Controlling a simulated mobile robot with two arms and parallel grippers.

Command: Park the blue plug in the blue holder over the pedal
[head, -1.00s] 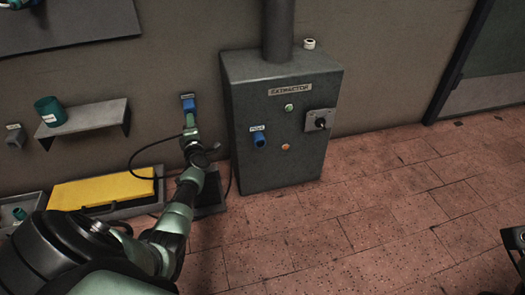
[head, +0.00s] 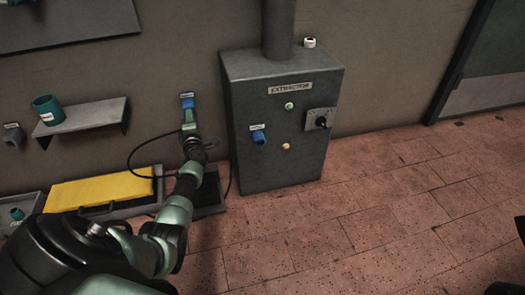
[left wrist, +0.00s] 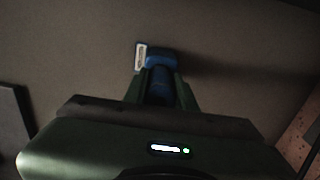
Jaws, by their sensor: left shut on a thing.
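The blue holder (head: 187,101) is fixed on the wall left of the cabinet, with a small label; it also shows in the left wrist view (left wrist: 163,58). My left gripper (head: 189,121) is just below it, fingers pointing up at it. It is shut on the blue plug (left wrist: 160,86), which shows between the fingers in the left wrist view. The plug lines up with the holder; whether it is seated in it I cannot tell. A dark flat plate (head: 210,196), perhaps the pedal, lies on the floor below, partly behind my arm. My right gripper is not in view.
The grey extractor cabinet (head: 310,160) stands right of my gripper, with a blue socket (head: 259,138) on its front. A black cable loops by my wrist. A shelf with a teal cup (head: 48,110) and a yellow panel (head: 100,191) are left.

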